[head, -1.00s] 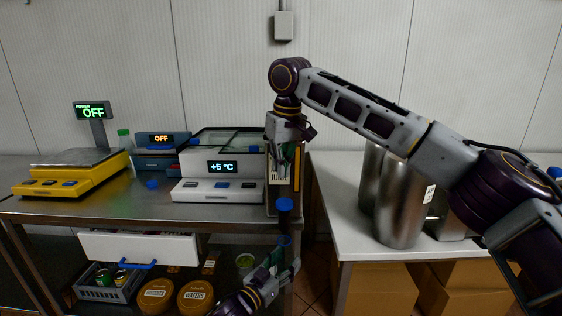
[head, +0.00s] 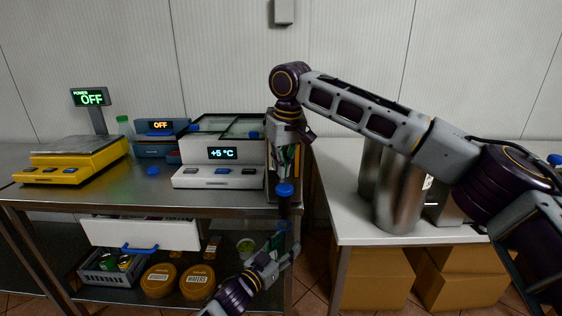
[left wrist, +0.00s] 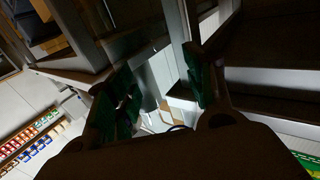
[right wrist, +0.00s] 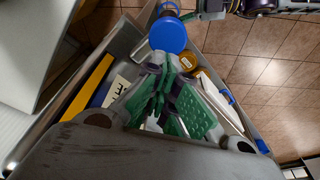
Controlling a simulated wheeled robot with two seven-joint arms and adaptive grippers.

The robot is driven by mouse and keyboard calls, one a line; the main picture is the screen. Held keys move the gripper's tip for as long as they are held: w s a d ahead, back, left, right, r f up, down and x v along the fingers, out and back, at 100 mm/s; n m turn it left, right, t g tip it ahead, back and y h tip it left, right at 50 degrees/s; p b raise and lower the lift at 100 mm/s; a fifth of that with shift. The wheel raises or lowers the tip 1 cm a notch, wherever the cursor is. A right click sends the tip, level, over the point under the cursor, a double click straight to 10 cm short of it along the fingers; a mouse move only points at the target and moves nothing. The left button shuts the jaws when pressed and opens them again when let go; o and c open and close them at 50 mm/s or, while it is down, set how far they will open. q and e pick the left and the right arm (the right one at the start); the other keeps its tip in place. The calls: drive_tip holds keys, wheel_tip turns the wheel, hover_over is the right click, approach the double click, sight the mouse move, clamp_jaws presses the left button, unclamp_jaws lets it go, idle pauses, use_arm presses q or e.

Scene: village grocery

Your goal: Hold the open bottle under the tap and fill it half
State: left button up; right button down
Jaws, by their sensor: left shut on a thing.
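A dark, see-through bottle-like thing with a blue top (head: 284,207) stands upright at the right end of the steel table in the head view. My left gripper (head: 280,243) is shut on its lower part. Its fingers (left wrist: 162,95) show in the dark left wrist view, where the held thing is unclear. My right gripper (head: 286,170) points down above the blue top, before the juice dispenser (head: 271,180). In the right wrist view its green-padded fingers (right wrist: 159,75) are together, with a blue disc (right wrist: 168,36) just beyond them. The tap is hidden.
A cooler reading +5 °C (head: 218,178) and a yellow scale (head: 72,160) stand on the steel table (head: 120,196). Steel containers (head: 398,205) stand on the white counter (head: 340,205). Round tubs (head: 160,280) and a grey crate (head: 108,271) sit below.

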drive_tip(key=shift+f, duration=0.75)
drive_tip(key=shift+r+p, duration=0.7)
idle(1.0)
drive_tip(key=shift+f, duration=1.8)
idle(3.8)
